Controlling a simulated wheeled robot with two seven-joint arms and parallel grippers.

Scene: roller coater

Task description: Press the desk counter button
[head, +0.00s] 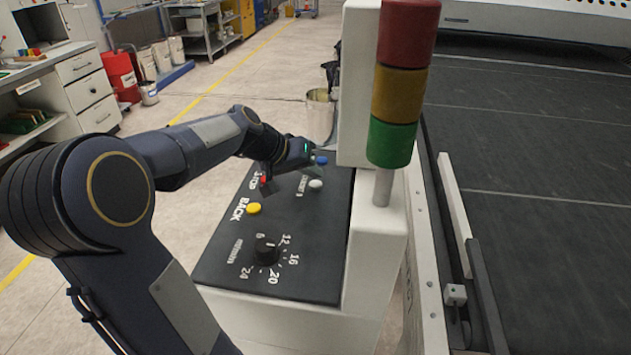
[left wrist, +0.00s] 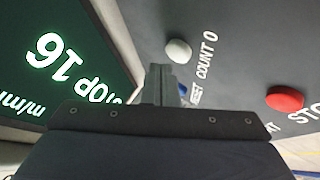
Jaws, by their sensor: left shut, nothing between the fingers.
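The dark control desk (head: 215,259) stands left of the light tower. Its white counter button (head: 315,184) sits near the far right of the desk. The left wrist view shows the white button (left wrist: 178,51) beside the label "COUNT 0". My left gripper (head: 306,166) is over the far part of the desk, just beyond the white button. In the left wrist view its shut, empty fingers (left wrist: 160,72) point just left of and below the button, apart from it in the picture. Whether they touch the desk cannot be told. My right gripper is not in view.
Nearby are a blue button (head: 321,160), a red stop button (head: 264,180), a yellow button (head: 254,208) and a black speed knob (head: 267,250). A lit display (left wrist: 60,65) shows in the wrist view. The light tower (head: 402,85) rises at the desk's right.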

